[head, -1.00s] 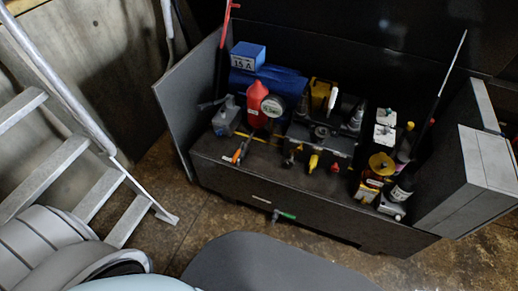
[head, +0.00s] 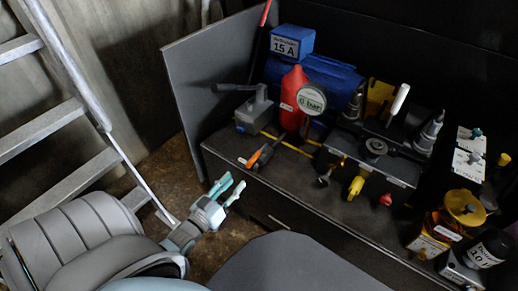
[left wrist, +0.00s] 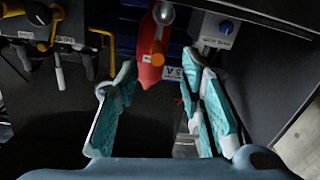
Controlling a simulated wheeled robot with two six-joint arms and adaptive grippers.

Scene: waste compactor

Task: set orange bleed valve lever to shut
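The orange lever (head: 253,158) sits near the front left edge of the dark bench top in the head view. It slants toward the front left, with a dark part at its upper right end. My left gripper (head: 231,189) is in front of the bench, below and left of the lever, apart from it. Its teal fingers are spread and empty. They also show in the left wrist view (left wrist: 160,107), with a clear gap between them. My right gripper is not in view.
A red bottle (head: 291,100) and a round gauge (head: 312,99) stand behind the lever. A grey box (head: 254,114) with a dark handle is behind left. A yellow lever (head: 357,184) and a red knob (head: 385,199) are right. A ladder (head: 62,122) stands left.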

